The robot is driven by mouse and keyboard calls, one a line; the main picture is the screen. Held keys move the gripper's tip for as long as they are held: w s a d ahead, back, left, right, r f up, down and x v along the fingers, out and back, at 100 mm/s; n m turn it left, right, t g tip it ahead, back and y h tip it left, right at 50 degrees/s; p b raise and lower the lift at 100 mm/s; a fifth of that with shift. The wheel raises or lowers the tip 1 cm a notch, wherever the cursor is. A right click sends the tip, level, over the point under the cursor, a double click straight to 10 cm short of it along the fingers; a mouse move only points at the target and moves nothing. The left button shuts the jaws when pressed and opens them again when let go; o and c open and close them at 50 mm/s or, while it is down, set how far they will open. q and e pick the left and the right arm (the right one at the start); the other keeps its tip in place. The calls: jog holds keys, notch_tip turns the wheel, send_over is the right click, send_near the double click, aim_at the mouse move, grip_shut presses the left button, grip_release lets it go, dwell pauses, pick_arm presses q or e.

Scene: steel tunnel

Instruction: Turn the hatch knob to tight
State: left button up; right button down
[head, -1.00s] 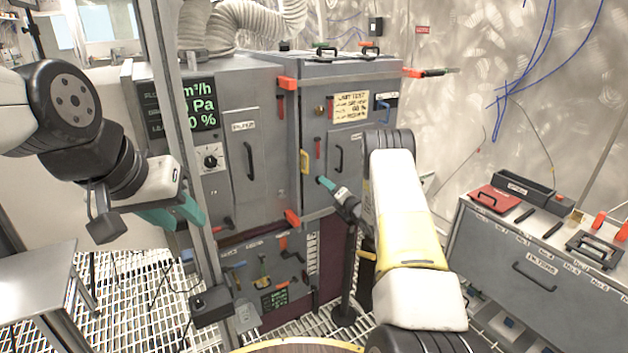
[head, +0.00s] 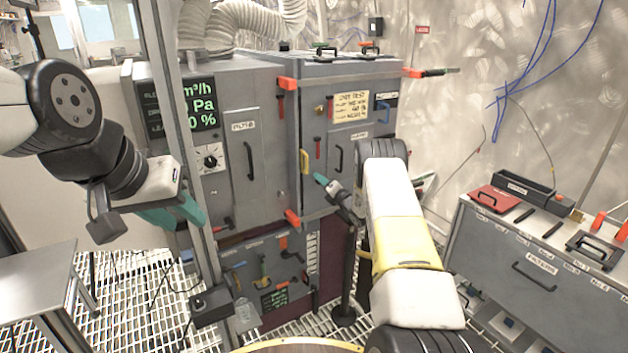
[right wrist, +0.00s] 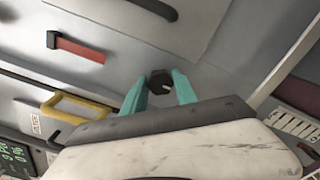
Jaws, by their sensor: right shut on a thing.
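The hatch knob (right wrist: 160,82) is a small dark knob with a pale mark, on the grey hatch door (right wrist: 215,75). In the right wrist view it sits between the two teal fingertips of my right gripper (right wrist: 160,88), which is shut on it. In the head view my right gripper (head: 322,181) is at the lower left part of the hatch door (head: 348,185), and the knob is hidden by the fingers. My left gripper (head: 178,213) hangs at the left beside a metal post, away from the hatch; its finger gap is not clear.
A yellow handle (head: 304,162) and a red lever (head: 318,148) are close to the knob. A black door handle (head: 338,160) is to its right. A metal post (head: 180,130) stands before the left cabinet. A grey drawer bench (head: 530,260) is at the right.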

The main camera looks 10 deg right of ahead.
jog(key=shift+m, duration=0.3)
jog(key=shift+s+a+f+m, duration=0.1)
jog(key=shift+f+m, duration=0.05)
jog(key=shift+m, duration=8.65)
jog(key=shift+f+m, duration=0.1)
jog(key=shift+m, duration=8.7)
